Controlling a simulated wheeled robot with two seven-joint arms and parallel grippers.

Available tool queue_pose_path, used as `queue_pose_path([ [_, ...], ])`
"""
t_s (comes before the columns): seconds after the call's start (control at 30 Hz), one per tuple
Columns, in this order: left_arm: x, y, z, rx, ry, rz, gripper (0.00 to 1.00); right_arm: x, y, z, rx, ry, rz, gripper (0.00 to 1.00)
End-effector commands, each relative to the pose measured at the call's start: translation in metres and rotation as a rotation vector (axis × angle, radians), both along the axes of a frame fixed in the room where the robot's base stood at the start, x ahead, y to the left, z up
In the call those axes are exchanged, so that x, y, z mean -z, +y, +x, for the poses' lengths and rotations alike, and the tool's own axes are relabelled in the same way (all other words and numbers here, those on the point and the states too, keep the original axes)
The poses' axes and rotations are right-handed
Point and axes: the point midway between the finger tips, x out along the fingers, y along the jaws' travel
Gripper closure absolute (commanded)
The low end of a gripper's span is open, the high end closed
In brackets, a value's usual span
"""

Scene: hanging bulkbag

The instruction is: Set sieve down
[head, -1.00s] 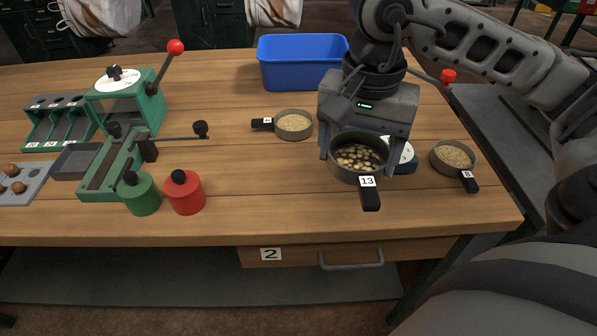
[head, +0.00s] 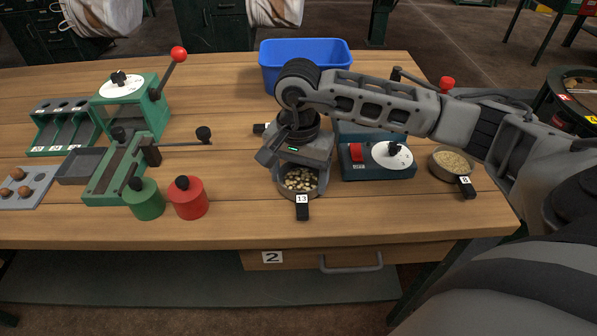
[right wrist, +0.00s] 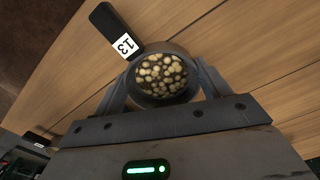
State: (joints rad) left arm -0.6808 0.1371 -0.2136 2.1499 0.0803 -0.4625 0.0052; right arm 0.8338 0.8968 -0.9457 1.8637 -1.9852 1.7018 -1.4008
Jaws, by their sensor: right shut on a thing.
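The sieve is a round grey pan with a black handle labelled 13 (head: 302,211), holding pale, rounded pieces. It is at the middle front of the table (head: 240,221). My right gripper (head: 299,180) is shut on the sieve's sides, with its fingers on either side of the rim. The right wrist view also shows the sieve (right wrist: 133,66) between the fingers, its handle toward the upper left. Whether its underside touches the wood cannot be told for sure. My left gripper is not in view.
A dark blue device (head: 378,173) with a red switch and white dial stands right of the sieve. Another sieve labelled 8 (head: 450,166) is further right. Red (head: 187,199) and green (head: 145,201) weights stand left. A blue bin (head: 304,50) is behind. Bare wood lies between the red weight and sieve.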

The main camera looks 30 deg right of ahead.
Motion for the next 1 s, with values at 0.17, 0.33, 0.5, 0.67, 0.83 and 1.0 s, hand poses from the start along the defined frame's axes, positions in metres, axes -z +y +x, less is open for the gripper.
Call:
queue_pose_path([
  [0.17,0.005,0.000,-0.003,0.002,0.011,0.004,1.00,0.001,0.000,0.000,0.000,-0.002,0.002,0.49],
  [0.33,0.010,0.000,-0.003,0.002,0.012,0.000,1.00,0.005,0.000,0.000,0.000,-0.002,0.000,0.49],
  [0.5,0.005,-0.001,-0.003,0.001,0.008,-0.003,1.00,0.004,0.000,0.000,0.000,-0.002,0.001,0.03],
  [0.67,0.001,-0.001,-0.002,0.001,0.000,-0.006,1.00,0.004,0.000,0.000,0.000,-0.001,0.001,0.03],
  [0.83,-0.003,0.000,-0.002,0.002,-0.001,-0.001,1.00,-0.004,0.000,0.001,0.000,-0.003,0.001,0.03],
  [1.0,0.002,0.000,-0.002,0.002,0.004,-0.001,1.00,-0.033,0.000,0.002,0.000,-0.008,0.001,0.03],
])
